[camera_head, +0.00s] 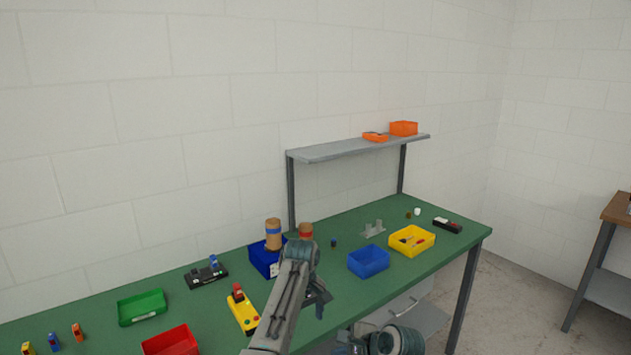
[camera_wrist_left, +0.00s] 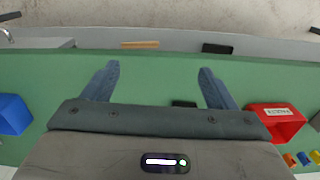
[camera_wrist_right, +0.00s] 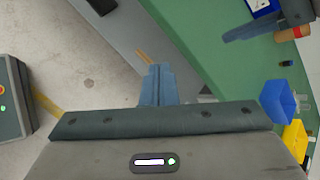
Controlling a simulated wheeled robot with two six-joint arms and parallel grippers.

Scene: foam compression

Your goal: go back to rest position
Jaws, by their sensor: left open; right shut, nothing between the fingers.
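My left gripper (camera_head: 319,303) hangs over the front part of the green workbench (camera_head: 225,285), near the middle. My right arm shows only in part at the bottom of the head view, in front of the bench. In the right wrist view my right gripper (camera_wrist_right: 157,84) has its fingers together, with nothing held.
Near the left gripper are a blue bin (camera_head: 368,260), a yellow tool with a red part (camera_head: 242,311) and a blue box (camera_head: 264,259). A red bin (camera_head: 171,341), green bin (camera_head: 142,306) and yellow bin (camera_head: 411,241) stand further off. A grey shelf (camera_head: 350,149) rises behind.

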